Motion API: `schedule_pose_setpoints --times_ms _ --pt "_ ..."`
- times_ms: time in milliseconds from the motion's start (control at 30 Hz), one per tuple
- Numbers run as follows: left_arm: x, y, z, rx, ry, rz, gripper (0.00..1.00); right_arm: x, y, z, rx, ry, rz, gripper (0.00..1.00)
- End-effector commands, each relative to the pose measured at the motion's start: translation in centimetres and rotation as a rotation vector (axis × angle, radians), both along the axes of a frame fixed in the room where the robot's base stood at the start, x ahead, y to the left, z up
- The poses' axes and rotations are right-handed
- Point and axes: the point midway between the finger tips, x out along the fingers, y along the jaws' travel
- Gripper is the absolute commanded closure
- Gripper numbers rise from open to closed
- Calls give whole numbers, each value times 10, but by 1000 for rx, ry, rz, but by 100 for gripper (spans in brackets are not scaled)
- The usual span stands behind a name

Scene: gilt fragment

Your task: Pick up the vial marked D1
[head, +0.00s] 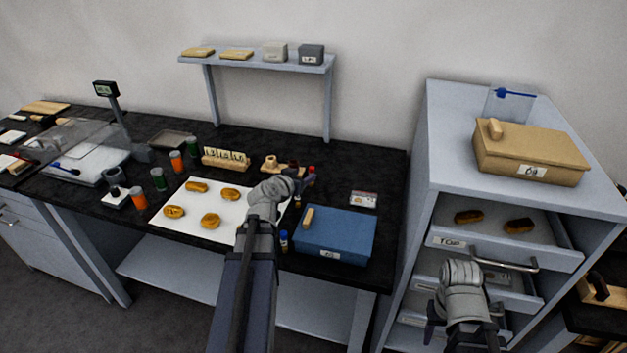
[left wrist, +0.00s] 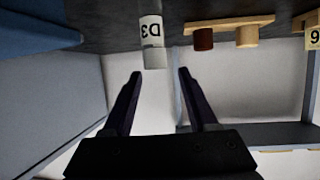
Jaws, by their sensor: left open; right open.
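In the left wrist view a pale vial (left wrist: 152,33) with a grey cap hangs upside down in the picture; its label appears to read D3. It is just beyond the fingertips, not between them. My left gripper (left wrist: 158,72) is open and empty; in the head view it (head: 299,182) is over the black bench, beside a small red-topped item (head: 311,171). A small bottle (head: 284,240) stands left of the blue box; its marking is too small to read. I cannot make out a D1 label in either view. My right gripper (head: 463,336) is open before the drawers.
A blue lidded box (head: 335,235) stands at the bench's front right. A white sheet (head: 190,225) holds several brown pieces. A wooden block with letters (head: 226,158) and orange and green containers (head: 176,161) stand behind. The drawer cabinet (head: 440,150) has its top drawer (head: 470,240) pulled out.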

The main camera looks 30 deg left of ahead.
Motion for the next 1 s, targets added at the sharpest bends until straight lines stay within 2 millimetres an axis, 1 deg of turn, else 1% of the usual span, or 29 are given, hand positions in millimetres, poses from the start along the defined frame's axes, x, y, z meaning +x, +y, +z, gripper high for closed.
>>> schedule_pose_setpoints --times_ms 133,367,567,667,900,1000 --pt "3 1 -1 0 0 0 42 0 0 -1 0 0 0 50" --pt "24 3 -10 1 0 0 42 0 0 -10 0 0 0 50" --pt "28 4 -11 0 0 0 42 0 0 -11 0 0 0 50" --pt "37 5 -14 1 0 -1 42 0 0 -14 0 0 0 50" --pt "69 9 -27 1 0 -1 42 0 0 -27 0 0 0 50" --pt "74 9 -28 0 0 0 42 0 0 -28 0 0 0 50"
